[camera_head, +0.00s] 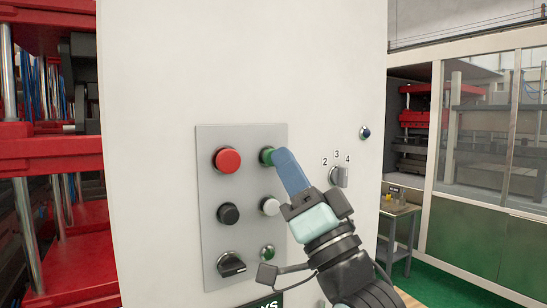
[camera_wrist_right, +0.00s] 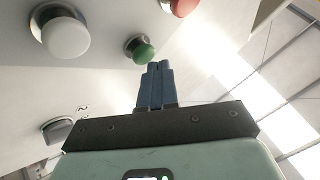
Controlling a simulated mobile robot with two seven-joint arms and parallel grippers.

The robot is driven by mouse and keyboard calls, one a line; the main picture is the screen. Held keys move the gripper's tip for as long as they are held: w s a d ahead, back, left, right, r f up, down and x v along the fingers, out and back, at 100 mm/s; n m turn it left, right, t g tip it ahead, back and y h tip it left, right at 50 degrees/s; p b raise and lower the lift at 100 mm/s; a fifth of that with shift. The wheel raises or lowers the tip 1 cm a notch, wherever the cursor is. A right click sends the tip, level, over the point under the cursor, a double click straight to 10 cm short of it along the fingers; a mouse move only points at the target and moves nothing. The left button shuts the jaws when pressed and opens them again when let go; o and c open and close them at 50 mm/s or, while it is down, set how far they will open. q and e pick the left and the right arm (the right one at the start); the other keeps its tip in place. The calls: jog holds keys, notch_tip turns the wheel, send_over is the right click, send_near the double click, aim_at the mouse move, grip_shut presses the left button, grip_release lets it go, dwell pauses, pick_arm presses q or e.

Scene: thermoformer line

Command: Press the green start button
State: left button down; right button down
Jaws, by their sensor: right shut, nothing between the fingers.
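The green button (camera_head: 267,156) is at the upper right of the grey control panel (camera_head: 208,180), right of the red button. It also shows in the right wrist view (camera_wrist_right: 140,50), just beyond my fingertips. My right gripper (camera_head: 278,154) is shut and empty, its blue fingers pointing at the green button. In the head view the fingertips overlap the button's right side; I cannot tell whether they touch it. The fingertips also show in the right wrist view (camera_wrist_right: 158,65). A second green button (camera_head: 267,252) is lower on the panel. My left gripper is not seen.
On the panel are a red button (camera_head: 227,160), a black button (camera_head: 228,214), a white button (camera_head: 270,206) and a black rotary knob (camera_head: 231,264). A numbered selector (camera_head: 339,176) and a small blue button (camera_head: 365,132) sit to the right. A red press (camera_head: 50,155) stands at left.

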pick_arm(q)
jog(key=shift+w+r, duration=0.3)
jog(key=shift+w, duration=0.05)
pick_arm(e)
jog(key=shift+w+a, duration=0.25)
jog(key=shift+w, duration=0.2)
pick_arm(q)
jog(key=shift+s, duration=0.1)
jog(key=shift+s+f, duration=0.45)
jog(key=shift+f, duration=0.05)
pick_arm(e)
jog(key=shift+s+d, duration=0.5)
jog(key=shift+s, duration=0.3)
